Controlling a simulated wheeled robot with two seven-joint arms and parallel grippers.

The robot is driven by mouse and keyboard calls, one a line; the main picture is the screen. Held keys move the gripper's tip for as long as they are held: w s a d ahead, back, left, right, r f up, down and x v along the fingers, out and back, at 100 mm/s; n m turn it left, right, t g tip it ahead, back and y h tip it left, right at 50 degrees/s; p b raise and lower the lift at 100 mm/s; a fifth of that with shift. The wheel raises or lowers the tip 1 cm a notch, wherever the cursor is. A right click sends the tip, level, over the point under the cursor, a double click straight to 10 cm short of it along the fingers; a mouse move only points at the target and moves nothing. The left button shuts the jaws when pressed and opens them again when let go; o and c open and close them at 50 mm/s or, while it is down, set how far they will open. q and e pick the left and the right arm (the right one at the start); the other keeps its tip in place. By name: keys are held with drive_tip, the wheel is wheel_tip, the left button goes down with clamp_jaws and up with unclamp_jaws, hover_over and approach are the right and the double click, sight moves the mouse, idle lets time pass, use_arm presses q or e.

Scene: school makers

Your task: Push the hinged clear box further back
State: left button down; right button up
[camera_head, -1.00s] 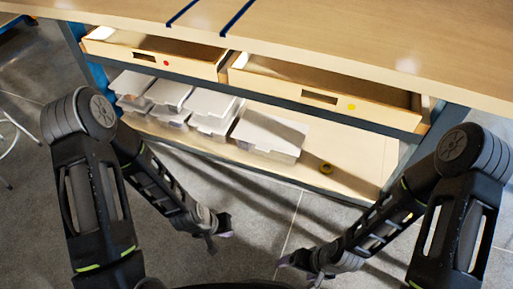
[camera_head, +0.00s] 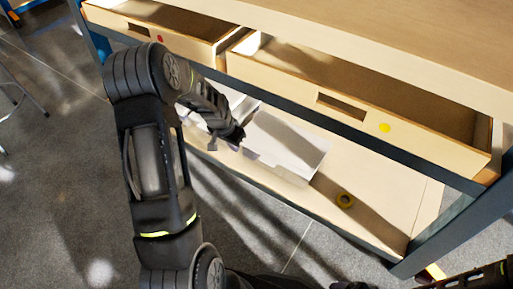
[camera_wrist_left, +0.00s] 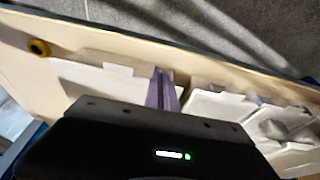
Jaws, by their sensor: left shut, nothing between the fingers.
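A pale, whitish box with a lid (camera_head: 285,145) stands on the lower shelf, the rightmost of the boxes there; it seems to be the hinged clear box. It also shows in the left wrist view (camera_wrist_left: 95,82), left of the fingers. My left gripper (camera_head: 236,142) is at the box's front left side, by the gap to the neighbouring boxes. Its purple fingertips (camera_wrist_left: 162,88) are shut and empty; I cannot tell whether they touch the box. The left arm hides much of the other boxes. A dark part at the bottom edge may be my right gripper, mostly cut off.
Other whitish boxes (camera_wrist_left: 215,105) stand just beside the fingers. Two open wooden drawers (camera_head: 350,105) overhang the shelf. Bare shelf lies to the right.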

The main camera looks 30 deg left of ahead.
idle(0.3)
use_arm(q)
drive_tip(key=w+f+b, duration=0.5)
drive_tip(key=w+f, duration=0.2)
drive_tip(key=f, duration=0.2)
drive_tip(key=shift+f, duration=0.3)
use_arm(e)
drive_tip(key=f, duration=0.4)
drive_tip(key=w+f, duration=0.1)
drive_tip(key=shift+f, duration=0.4)
